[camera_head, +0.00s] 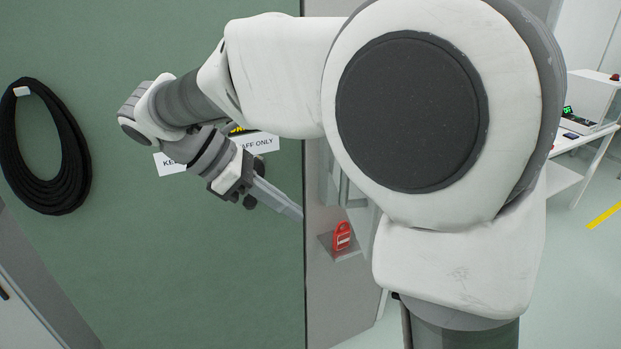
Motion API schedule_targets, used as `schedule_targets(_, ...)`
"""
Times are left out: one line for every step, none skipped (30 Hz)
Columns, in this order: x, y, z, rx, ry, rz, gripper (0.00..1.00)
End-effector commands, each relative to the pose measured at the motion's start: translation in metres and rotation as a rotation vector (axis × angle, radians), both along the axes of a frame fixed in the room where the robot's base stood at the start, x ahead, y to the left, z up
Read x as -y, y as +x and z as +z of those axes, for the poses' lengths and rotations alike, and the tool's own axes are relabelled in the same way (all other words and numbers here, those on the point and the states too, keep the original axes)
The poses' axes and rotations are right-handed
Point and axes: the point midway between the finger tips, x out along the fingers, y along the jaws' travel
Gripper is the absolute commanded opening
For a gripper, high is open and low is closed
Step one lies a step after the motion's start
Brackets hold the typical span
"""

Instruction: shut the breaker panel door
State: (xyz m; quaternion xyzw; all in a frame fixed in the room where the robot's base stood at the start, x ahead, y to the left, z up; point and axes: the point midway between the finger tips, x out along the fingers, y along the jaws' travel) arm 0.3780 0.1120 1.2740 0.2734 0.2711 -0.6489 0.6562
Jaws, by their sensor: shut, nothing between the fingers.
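A large flat green panel (170,265) fills the left half of the view, with a straight vertical right edge. A white sign (262,144) on it reads partly "AFF ONLY"; my arm covers its middle. I cannot tell for sure whether this panel is the breaker panel door or a wall. My gripper (296,212) is shut and empty. It points down to the right, its tips close to the panel's right edge in the picture. Whether the tips touch it cannot be told. No breakers are visible.
A black cable coil (78,165) hangs at the left. Right of the edge stands a grey surface (335,285) with a red lock-like item (342,236) on a small ledge. A white bench (566,140) stands far right. My arm hides the middle.

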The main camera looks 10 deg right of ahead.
Motion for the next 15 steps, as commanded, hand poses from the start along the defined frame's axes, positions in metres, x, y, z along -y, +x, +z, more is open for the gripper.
schedule_targets(-0.001, 0.001, -0.002, -0.008, -0.006, 0.006, 0.00)
schedule_targets(0.000, 0.001, -0.002, -0.009, -0.007, 0.008, 0.00)
schedule_targets(0.002, 0.001, -0.004, -0.010, -0.009, 0.008, 0.00)
schedule_targets(0.004, 0.001, -0.006, -0.010, -0.009, 0.008, 0.00)
schedule_targets(0.007, 0.001, -0.009, -0.011, -0.010, 0.007, 0.00)
schedule_targets(0.011, 0.001, -0.012, -0.010, -0.009, 0.006, 0.00)
schedule_targets(0.015, 0.001, -0.016, -0.010, -0.009, 0.006, 0.00)
schedule_targets(0.019, 0.000, -0.020, -0.011, -0.009, 0.005, 0.00)
schedule_targets(0.025, 0.001, -0.026, -0.011, -0.010, 0.004, 0.00)
schedule_targets(0.029, 0.001, -0.030, -0.010, -0.009, 0.004, 0.00)
schedule_targets(0.034, 0.001, -0.035, -0.011, -0.010, 0.004, 0.00)
schedule_targets(0.041, 0.001, -0.041, -0.011, -0.009, 0.004, 0.00)
schedule_targets(0.045, 0.001, -0.046, -0.011, -0.010, 0.004, 0.00)
schedule_targets(0.050, 0.001, -0.051, -0.011, -0.009, 0.004, 0.00)
schedule_targets(0.056, 0.001, -0.057, -0.011, -0.008, 0.004, 0.00)
